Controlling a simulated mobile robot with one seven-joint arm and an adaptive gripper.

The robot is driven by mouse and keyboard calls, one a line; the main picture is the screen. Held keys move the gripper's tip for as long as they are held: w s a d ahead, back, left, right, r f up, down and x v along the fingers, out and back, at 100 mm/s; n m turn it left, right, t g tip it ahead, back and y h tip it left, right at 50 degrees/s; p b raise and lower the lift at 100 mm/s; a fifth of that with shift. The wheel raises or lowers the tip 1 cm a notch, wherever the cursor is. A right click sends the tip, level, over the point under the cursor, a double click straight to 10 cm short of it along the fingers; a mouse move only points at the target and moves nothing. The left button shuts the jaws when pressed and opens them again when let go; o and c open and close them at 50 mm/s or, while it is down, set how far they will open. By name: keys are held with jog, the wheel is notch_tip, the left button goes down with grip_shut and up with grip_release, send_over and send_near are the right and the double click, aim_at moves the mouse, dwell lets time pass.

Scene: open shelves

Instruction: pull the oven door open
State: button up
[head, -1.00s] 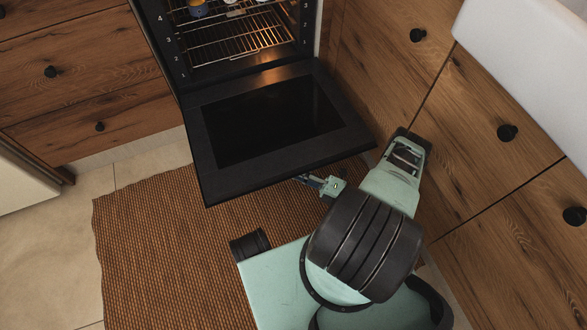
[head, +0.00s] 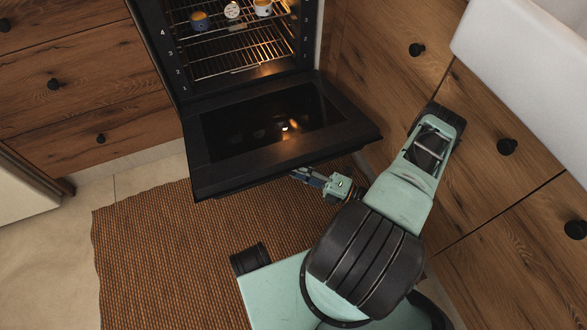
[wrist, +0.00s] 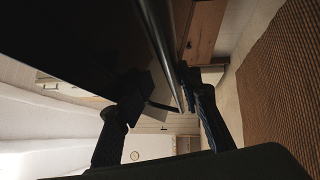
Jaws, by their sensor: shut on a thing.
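The black oven door (head: 225,175) hangs down and outward from the oven, well open, with its inner side and dark window facing up in the head view. Its front edge is tilted up a little. My gripper (head: 308,177) is under the front edge, right of its middle, and partly hidden by the door. In the wrist view the door's dark outer face fills the upper left, and the long bar handle (wrist: 164,48) runs down between the two fingers of my gripper (wrist: 168,105). The gripper is shut on the handle.
Wooden drawers (head: 90,85) stand on the left and wooden cabinet fronts (head: 480,190) close on the right, beside my arm. A brown woven rug (head: 150,245) covers open floor.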

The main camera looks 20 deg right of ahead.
jog(key=shift+r, duration=0.1)
jog(key=d+f, duration=0.9)
jog(key=shift+s, duration=0.3)
dwell(0.9)
jog(key=shift+r, duration=0.1)
jog(key=shift+a, duration=0.1)
dwell(0.5)
